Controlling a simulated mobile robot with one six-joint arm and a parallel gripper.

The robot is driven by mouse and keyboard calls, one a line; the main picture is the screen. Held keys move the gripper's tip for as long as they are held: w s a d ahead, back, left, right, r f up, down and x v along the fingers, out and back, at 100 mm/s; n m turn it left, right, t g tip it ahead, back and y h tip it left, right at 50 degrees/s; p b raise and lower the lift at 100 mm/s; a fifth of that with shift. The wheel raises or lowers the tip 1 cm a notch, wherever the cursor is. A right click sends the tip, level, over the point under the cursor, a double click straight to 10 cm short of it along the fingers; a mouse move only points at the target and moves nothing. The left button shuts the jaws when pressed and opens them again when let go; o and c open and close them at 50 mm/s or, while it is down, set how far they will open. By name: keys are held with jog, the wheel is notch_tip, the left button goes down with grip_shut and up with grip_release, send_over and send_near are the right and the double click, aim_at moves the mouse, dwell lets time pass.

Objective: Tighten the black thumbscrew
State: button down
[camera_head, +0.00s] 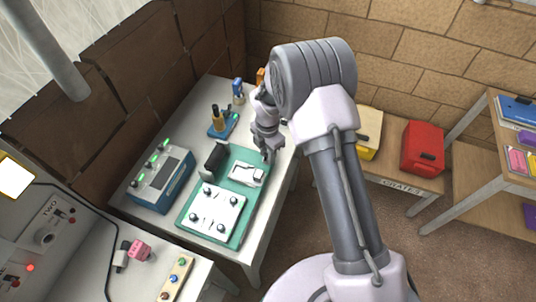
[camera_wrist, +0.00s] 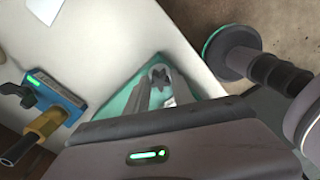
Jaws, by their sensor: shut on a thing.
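The black thumbscrew (camera_wrist: 160,77) shows in the wrist view as a small dark grey star-shaped knob between my fingertips, over the teal mat (camera_wrist: 128,100). My gripper (camera_wrist: 163,90) is shut on it. In the head view my gripper (camera_head: 267,157) points down at the back right part of the teal mat (camera_head: 237,155), just behind a small white fixture (camera_head: 247,173). The thumbscrew is too small to make out there. Whether its thread sits in a hole is hidden.
A white plate (camera_head: 217,208) with several dark knobs lies on the mat's front. A black block (camera_head: 214,157) stands on the left. A red crate (camera_head: 422,147) stands right.

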jog(key=c, duration=1.7)
grip_release()
jog(key=shift+c, duration=0.2)
grip_shut()
jog(key=shift+f+m+b, duration=0.1)
jog(key=shift+m+b, duration=0.35)
jog(key=shift+m, duration=1.25)
jog(key=o, duration=0.6)
grip_release()
